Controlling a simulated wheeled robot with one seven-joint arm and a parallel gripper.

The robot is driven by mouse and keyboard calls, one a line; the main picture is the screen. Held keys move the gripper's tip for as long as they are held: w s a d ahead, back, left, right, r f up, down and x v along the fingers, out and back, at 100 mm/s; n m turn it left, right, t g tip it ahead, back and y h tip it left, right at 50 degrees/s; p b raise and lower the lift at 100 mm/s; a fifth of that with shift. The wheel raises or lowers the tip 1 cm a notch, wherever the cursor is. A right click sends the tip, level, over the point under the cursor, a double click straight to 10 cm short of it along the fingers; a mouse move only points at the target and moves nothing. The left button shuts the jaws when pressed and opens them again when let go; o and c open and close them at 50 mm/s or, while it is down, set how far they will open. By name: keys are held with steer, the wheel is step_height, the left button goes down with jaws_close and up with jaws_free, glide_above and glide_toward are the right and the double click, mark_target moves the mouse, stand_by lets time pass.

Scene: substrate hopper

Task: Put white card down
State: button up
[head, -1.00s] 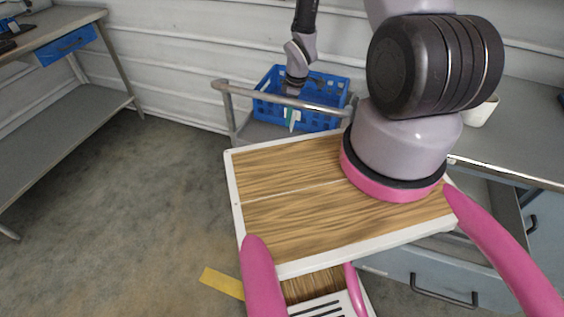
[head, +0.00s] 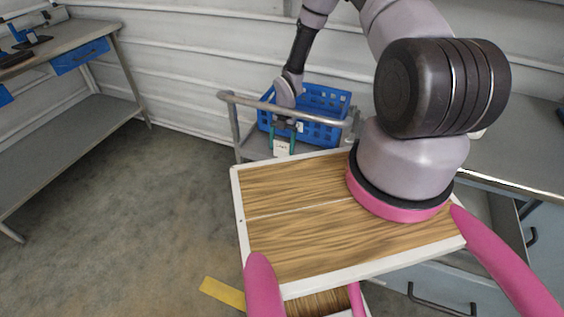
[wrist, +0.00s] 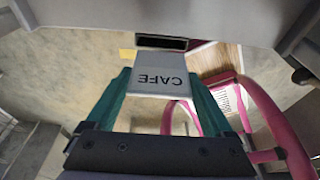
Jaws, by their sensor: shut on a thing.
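The white card (head: 281,148) hangs from my gripper (head: 284,129) in the head view, on the near side of the blue crate. In the wrist view the card (wrist: 159,82) shows the upside-down word CAFE. My gripper's green fingers (wrist: 160,98) are shut on the card, one at each side. The card looks clear of the floor. I cannot tell whether it touches the trolley.
A grey trolley (head: 232,117) with a rail holds the blue crate (head: 327,132) by the wall. My own wood-topped body and pink parts fill the near middle. A workbench (head: 74,38) stands left, a grey counter (head: 525,150) right.

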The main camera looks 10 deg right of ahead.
mark_target(282, 155)
steer(key=shift+w+d+x, duration=0.15)
steer(key=shift+w+x, duration=0.05)
steer(key=shift+x, duration=0.8)
steer(key=shift+w+d+x, duration=0.15)
steer(key=shift+w+x, duration=0.05)
steer(key=shift+x, duration=0.8)
steer(key=shift+w+d+x, duration=0.1)
steer(key=shift+w+x, duration=0.05)
steer(key=shift+x, duration=0.85)
steer(key=shift+f, duration=0.3)
steer(key=o, duration=1.2)
